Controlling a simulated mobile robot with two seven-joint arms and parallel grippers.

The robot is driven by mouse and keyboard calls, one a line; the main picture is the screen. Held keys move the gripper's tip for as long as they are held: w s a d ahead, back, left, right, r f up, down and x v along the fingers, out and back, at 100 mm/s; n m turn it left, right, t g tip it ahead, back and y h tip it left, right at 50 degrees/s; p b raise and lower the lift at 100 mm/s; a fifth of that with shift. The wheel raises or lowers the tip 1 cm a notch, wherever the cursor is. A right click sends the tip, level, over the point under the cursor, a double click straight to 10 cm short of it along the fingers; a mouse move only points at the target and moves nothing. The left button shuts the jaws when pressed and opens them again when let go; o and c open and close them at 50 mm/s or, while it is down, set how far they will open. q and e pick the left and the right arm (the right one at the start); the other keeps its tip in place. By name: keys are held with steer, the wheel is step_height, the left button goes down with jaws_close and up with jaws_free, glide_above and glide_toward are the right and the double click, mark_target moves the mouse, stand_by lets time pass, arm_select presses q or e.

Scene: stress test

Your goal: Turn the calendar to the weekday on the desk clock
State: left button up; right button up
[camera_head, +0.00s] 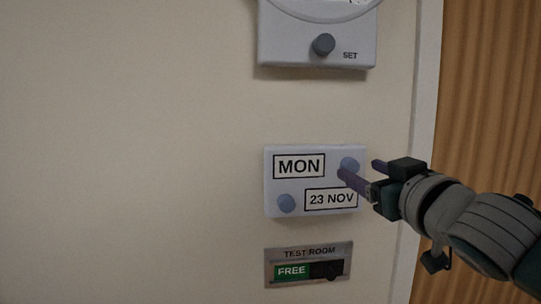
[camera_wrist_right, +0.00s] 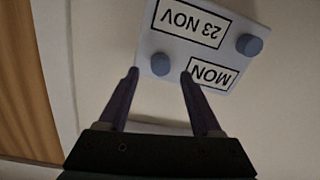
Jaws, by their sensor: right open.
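The calendar (camera_head: 333,178) is a pale wall panel with a window reading MON (camera_head: 299,166) and a window reading 23 NOV (camera_head: 330,199). A blue-grey knob (camera_head: 350,164) is right of MON; another knob (camera_head: 286,203) is left of 23 NOV. My right gripper (camera_head: 360,168) is open at the upper right knob. In the right wrist view the calendar (camera_wrist_right: 232,17) appears upside down, and that knob (camera_wrist_right: 160,64) shows just beyond the gap between the open fingertips (camera_wrist_right: 160,72). I cannot tell whether they touch it. No desk clock is recognisable. My left gripper is not in view.
Above the calendar is a grey-white device (camera_head: 285,45) with a round dial cut off by the frame and a dark SET knob (camera_head: 323,44). Below is a TEST ROOM sign (camera_head: 309,254) with a FREE slider. The wall at left is bare; wavy wood (camera_head: 480,90) is at right.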

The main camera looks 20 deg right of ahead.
mark_target(350, 166)
steer(key=shift+w+d, duration=0.2)
steer(key=shift+w, duration=1.15)
jaws_close()
